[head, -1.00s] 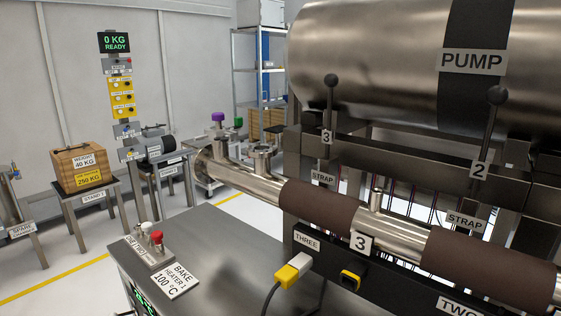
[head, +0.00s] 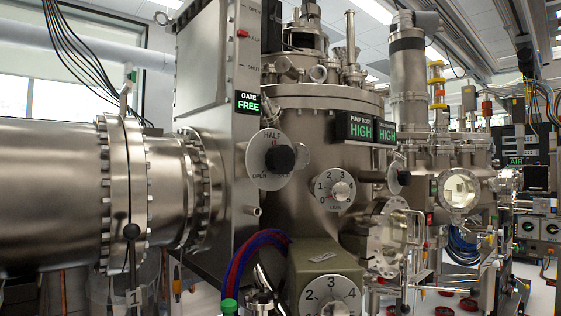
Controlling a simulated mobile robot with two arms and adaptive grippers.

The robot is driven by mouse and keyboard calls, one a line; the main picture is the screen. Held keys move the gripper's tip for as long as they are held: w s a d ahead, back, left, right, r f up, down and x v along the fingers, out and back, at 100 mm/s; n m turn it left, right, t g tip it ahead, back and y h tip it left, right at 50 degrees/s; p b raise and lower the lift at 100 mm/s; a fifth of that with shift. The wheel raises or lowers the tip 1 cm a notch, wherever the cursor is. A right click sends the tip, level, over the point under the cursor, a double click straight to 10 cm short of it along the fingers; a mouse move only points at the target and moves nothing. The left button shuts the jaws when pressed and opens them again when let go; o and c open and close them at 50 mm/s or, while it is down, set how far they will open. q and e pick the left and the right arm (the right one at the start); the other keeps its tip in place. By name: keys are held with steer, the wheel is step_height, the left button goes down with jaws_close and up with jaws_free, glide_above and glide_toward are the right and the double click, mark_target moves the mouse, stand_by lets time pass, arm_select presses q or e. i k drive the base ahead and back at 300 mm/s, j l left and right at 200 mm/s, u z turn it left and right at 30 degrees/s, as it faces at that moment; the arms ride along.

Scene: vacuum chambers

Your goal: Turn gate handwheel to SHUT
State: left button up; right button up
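A tall grey gate housing (head: 217,110) stands left of centre in the head view. On its front side is a round pale dial plate (head: 256,172) with a black knob (head: 280,158), which appears to be the gate handwheel. HALF reads at the top of the plate and OPEN at its lower left; the right part is hard to read. A small red mark shows just below HALF. A display (head: 247,103) reads GATE FREE. Higher on the housing, a red marker (head: 243,33) sits above a SHUT label (head: 250,66). Neither of my grippers is in view.
A large metal pipe (head: 50,190) with a bolted flange joins the housing from the left. Red and blue hoses (head: 240,265) curve below.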

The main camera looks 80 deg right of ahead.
mark_target(279, 159)
steer(key=k+l+z, duration=0.1)
steer(key=z, duration=0.4)
steer(key=k+l+z, duration=0.1)
steer(key=z, duration=1.75)
steer(key=k+l+u, duration=0.1)
steer(key=l, duration=0.35)
steer(key=k+l+u, duration=0.1)
steer(key=l, duration=0.3)
steer(key=k+l+u, duration=0.1)
steer(key=l, duration=0.35)
steer(key=k+l, duration=0.15)
steer(key=l, duration=0.25)
steer(key=k+l+u, duration=0.15)
steer(key=l, duration=0.25)
